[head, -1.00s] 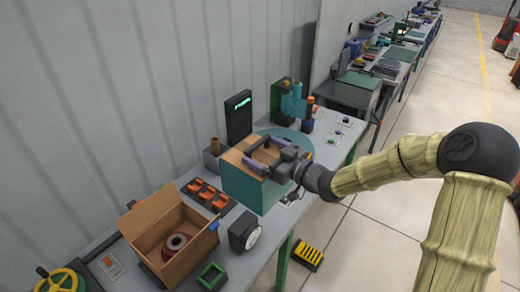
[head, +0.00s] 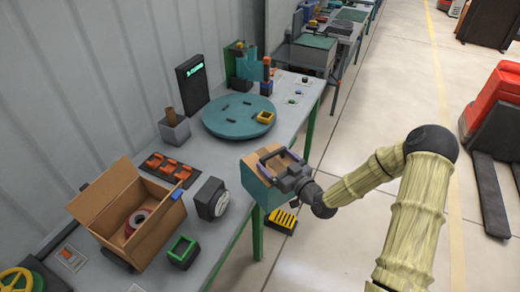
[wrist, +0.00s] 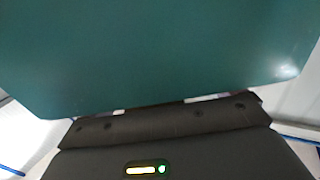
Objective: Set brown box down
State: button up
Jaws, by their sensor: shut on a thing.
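My gripper (head: 284,170) is shut on the brown box (head: 268,158), which has a brown top and teal sides. The box is held at the front edge of the grey workbench, out toward the aisle side. In the head view I cannot tell its exact height against the bench top. In the wrist view the teal side of the box (wrist: 160,55) fills most of the picture, close in front of the gripper's dark body.
The bench (head: 225,165) holds a round teal turntable (head: 230,118) with a yellow square piece (head: 265,117), an open cardboard box (head: 98,206) with a red reel, a dial gauge (head: 211,199) and a green square piece (head: 182,250). A yellow-black block (head: 283,218) lies on the floor below.

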aim_at(295, 196)
jog(key=s+d+f+m+t+h+b, duration=0.1)
jog(key=d+f, duration=0.1)
jog(key=f, duration=0.3)
jog(key=s+d+f+m+t+h+b, duration=0.1)
jog(key=d+f+h+b, duration=0.1)
jog(key=f, duration=0.4)
jog(key=s+d+f+m+t+h+b, duration=0.1)
jog(key=d+f+m+h+b, duration=0.1)
jog(key=d+f, duration=0.2)
jog(key=shift+f, duration=0.65)
jog(key=s+d+f+m+h+b, duration=0.2)
jog(key=s+d+f+h, duration=0.1)
jog(key=f, duration=0.4)
jog(key=s+d+f+m+t+h+b, duration=0.1)
jog(key=s+d+f+m+h+b, duration=0.1)
jog(key=f, duration=0.5)
jog(key=shift+s+d+f+h+b, duration=0.15)
jog(key=shift+s+d+h+b, duration=0.25)
jog(key=shift+s+h+b, duration=0.5)
